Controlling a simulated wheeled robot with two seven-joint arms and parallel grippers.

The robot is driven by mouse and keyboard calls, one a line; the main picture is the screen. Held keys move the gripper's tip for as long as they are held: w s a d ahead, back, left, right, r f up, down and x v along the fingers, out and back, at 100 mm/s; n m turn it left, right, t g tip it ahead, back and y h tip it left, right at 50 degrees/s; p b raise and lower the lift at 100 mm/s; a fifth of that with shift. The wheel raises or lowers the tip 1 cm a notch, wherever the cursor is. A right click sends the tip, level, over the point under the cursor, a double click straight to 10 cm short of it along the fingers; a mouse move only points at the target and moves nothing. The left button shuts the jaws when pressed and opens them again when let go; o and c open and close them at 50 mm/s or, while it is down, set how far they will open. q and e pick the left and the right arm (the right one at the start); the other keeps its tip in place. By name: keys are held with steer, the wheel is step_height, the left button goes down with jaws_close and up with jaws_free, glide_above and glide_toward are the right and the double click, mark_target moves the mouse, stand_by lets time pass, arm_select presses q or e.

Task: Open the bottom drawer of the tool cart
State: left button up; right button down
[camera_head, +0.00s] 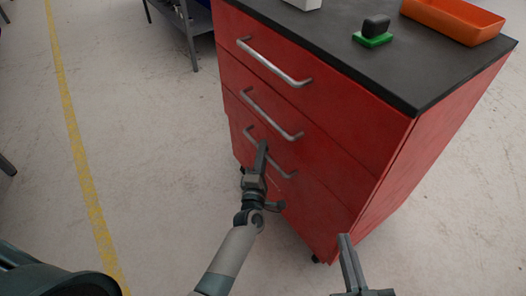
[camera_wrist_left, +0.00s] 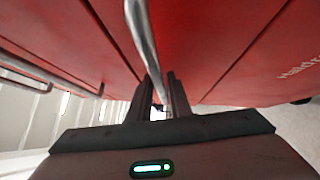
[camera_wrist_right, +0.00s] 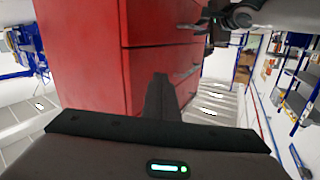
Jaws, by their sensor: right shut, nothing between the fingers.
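The red tool cart (camera_head: 318,130) has three drawers with silver bar handles, and the drawer fronts look flush. The lowest handle (camera_head: 287,173) is partly hidden behind my left gripper (camera_head: 262,148). In the left wrist view a silver handle (camera_wrist_left: 141,35) runs down to the tips of my left fingers (camera_wrist_left: 161,76). They stand a little apart with the bar at or between them; I cannot tell if they grip it. My right gripper (camera_head: 343,238) is shut and empty, low at the cart's near right corner; its fingers are together in the right wrist view (camera_wrist_right: 158,78).
The cart's black top (camera_head: 345,50) holds an orange tray (camera_head: 453,20), a green and black object (camera_head: 374,34) and a white item (camera_head: 302,3). A grey table leg (camera_head: 189,40) stands behind to the left.

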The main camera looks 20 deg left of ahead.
arm_select(q)
jaws_close()
